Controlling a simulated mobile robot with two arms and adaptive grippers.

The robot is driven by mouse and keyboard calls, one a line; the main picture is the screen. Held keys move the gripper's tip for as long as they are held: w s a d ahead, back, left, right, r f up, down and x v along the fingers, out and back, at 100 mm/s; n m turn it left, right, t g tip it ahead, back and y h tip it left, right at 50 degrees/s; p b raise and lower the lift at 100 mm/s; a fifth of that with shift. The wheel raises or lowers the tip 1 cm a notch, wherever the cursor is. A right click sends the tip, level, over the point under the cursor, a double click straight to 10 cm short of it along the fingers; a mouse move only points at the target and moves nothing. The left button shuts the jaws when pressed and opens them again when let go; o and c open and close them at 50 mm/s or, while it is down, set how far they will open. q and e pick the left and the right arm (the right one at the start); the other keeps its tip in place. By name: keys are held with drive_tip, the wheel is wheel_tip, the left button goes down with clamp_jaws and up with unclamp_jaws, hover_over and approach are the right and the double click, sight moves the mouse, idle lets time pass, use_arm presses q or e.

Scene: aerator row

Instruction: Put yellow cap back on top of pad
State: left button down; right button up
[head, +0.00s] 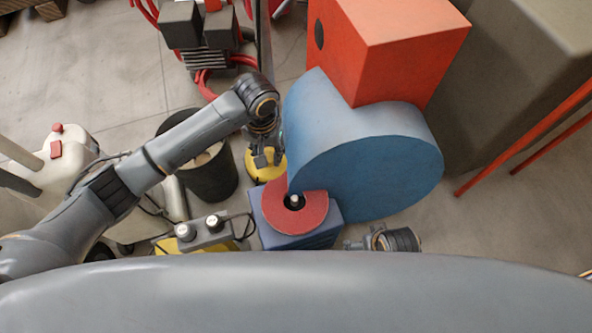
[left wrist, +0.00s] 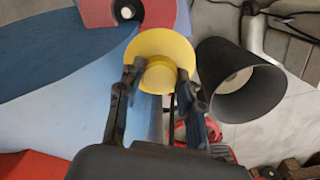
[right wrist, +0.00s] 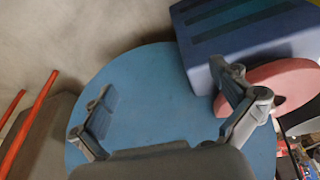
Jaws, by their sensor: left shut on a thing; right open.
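The yellow cap (head: 256,167) is a round disc with a raised knob. My left gripper (head: 267,158) is shut on that knob, as the left wrist view shows the cap (left wrist: 160,46) between its fingers. The cap is held just behind the red pad (head: 310,216), beside it rather than over it. The pad is a round disc with a pale central stud (head: 294,201) uncovered, on top of a blue block (head: 290,242). My right gripper (right wrist: 163,88) is open and empty, over the blue rounded housing in its wrist view; the pad (right wrist: 285,78) shows at right.
The large blue housing (head: 365,165) and orange box (head: 395,45) stand right of the cap and pad. A black bin (head: 212,178) stands left of the cap. A small yellow control box (head: 210,235) with cables is left of the pad.

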drive_tip(key=s+f+p, duration=0.2)
drive_tip(key=s+f, duration=0.2)
drive_tip(key=f, duration=0.2)
use_arm(q)
drive_tip(key=s+d+f+m, duration=0.1)
drive_tip(key=d+f, duration=0.1)
drive_tip(key=s+d+f, duration=0.2)
drive_tip(key=f, duration=0.1)
drive_tip(key=s+d+f+m, duration=0.1)
drive_tip(key=s+d+f, duration=0.1)
drive_tip(key=shift+d+f+m+b, duration=0.15)
drive_tip(key=shift+d+m+b, duration=0.1)
drive_tip(key=shift+m+b, duration=0.1)
drive_tip(key=shift+f+b, duration=0.95)
drive_tip(key=shift+b, duration=0.3)
wheel_tip(320, 180, down, 3)
drive_tip(key=b, duration=0.3)
drive_tip(key=shift+r, duration=0.1)
drive_tip(key=shift+f+b, duration=0.25)
drive_tip(key=shift+b, duration=0.25)
use_arm(e)
wheel_tip(320, 180, up, 20)
drive_tip(key=w, duration=0.1)
drive_tip(key=shift+w+d, duration=0.35)
use_arm(q)
drive_tip(key=shift+r+p, duration=0.15)
drive_tip(key=shift+p, duration=0.35)
use_arm(e)
drive_tip(key=shift+w, duration=0.1)
